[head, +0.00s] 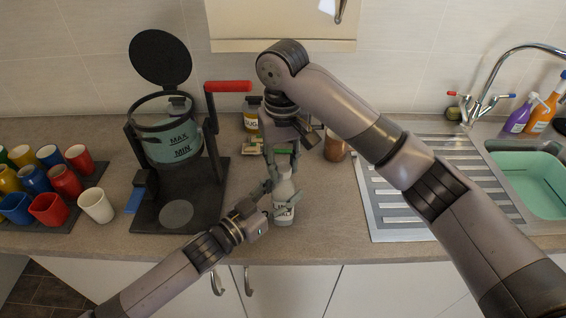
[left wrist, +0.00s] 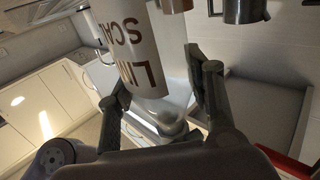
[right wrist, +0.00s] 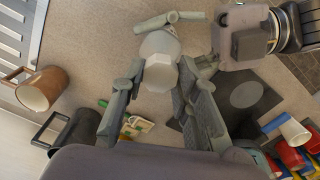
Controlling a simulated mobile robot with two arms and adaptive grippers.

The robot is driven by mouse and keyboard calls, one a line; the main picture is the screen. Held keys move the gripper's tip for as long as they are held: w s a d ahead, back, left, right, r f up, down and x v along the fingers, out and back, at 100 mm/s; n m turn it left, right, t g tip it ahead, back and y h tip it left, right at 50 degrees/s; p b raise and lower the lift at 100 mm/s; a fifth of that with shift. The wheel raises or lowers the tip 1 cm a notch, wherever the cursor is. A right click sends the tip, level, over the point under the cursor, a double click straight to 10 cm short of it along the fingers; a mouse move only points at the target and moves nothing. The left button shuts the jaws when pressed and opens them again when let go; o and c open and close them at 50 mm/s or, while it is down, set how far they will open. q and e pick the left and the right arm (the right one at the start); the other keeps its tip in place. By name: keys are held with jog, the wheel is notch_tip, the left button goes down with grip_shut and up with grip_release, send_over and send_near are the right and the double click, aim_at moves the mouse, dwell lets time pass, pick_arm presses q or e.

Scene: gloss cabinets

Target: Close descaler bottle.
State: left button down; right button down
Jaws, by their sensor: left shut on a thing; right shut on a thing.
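The white descaler bottle (head: 284,196) stands upright near the counter's front edge, below the middle of the head view. Its brown lettering shows upside down in the left wrist view (left wrist: 136,50). My left gripper (head: 270,204) is shut on the bottle's body from the side. My right gripper (head: 282,168) points down from above and is shut at the bottle's top. In the right wrist view a pale faceted cap (right wrist: 159,60) shows at its fingertips. The fingers hide much of the neck, so I cannot tell how the cap sits on it.
A black-framed machine with a red handle (head: 228,86) stands to the left. Coloured cups (head: 66,181) sit on a tray further left. Behind are a sugar jar (head: 251,114) and brown mug (head: 335,147). The drainer (head: 395,215) and sink (head: 530,178) lie right.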

jog(key=c, duration=1.2)
grip_release()
jog(key=shift+o, duration=0.2)
jog(key=shift+r, duration=0.1)
notch_tip(320, 180, up, 12)
pick_arm(q)
jog(key=c, duration=0.7)
grip_release()
jog(key=v, duration=1.2)
pick_arm(e)
jog(key=shift+a, duration=0.1)
